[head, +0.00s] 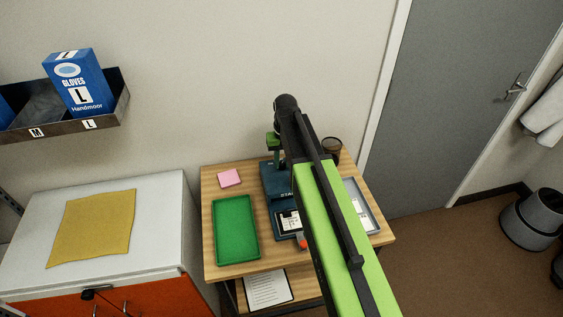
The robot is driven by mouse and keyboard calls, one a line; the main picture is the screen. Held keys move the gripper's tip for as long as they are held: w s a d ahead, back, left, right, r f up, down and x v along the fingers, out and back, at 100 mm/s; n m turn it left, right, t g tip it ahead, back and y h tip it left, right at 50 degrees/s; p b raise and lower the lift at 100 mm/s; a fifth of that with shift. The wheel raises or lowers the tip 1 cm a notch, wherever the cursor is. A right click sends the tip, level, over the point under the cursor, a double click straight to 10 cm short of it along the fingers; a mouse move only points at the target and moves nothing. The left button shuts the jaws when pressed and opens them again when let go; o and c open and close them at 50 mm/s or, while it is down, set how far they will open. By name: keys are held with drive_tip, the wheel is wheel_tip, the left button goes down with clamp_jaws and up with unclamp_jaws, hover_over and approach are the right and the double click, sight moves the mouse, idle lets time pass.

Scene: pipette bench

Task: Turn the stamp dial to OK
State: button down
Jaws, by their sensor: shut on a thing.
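The stamp machine (275,180) is a dark blue block with "STA" lettering partly showing; it stands on the wooden table with a white card at its front. My green and black arm reaches over it from the bottom right and covers its right side. My gripper (276,157) points down at the back top of the stamp machine, small and partly hidden behind my arm. It is shut on what appears to be the stamp dial. The dial's face and its marks cannot be made out.
A green tray (236,258) and a pink notepad (229,178) lie left of the machine. A grey tray (371,218) and a dark round jar (332,146) are at the right. A white cabinet (160,215) with a yellow cloth (92,228) stands left.

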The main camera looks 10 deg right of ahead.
drive_tip(key=shift+n, duration=0.3)
drive_tip(key=n, duration=0.3)
drive_tip(key=shift+n, duration=0.4)
drive_tip(key=n, duration=0.3)
drive_tip(key=shift+n, duration=0.3)
drive_tip(key=n, duration=0.4)
drive_tip(key=shift+w+n, duration=0.1)
drive_tip(key=shift+n, duration=1.8)
drive_tip(key=c, duration=1.2)
unclamp_jaws()
